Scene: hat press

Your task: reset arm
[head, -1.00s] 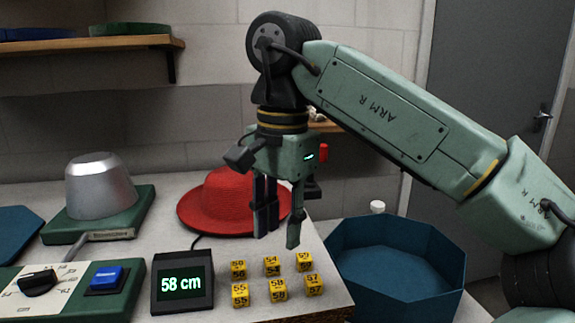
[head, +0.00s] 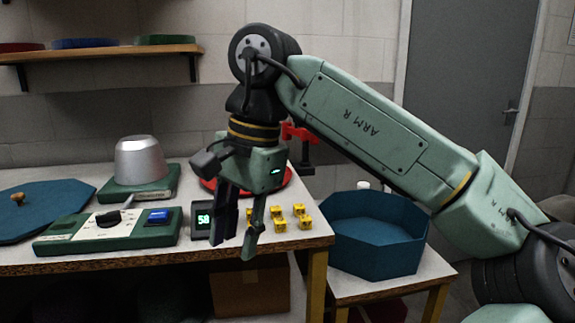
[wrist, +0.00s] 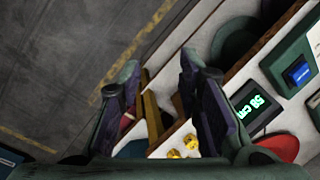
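My gripper (head: 234,243) hangs pointing down from my bent arm, in front of the table (head: 110,262). Its fingers are apart with nothing between them. In the wrist view my gripper (wrist: 160,66) also shows its two fingers spread, with the floor and the table's edge beyond. The red hat (head: 283,181) lies on the table behind my gripper, which hides most of it; part of it shows in the wrist view (wrist: 283,147).
Several yellow number cubes (head: 298,210) sit by the small display (head: 202,221), partly hidden. The control panel (head: 105,240) with a blue button and the metal dome (head: 140,159) stand left. A blue octagonal tub (head: 372,250) stands right. A shelf (head: 95,55) is on the wall.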

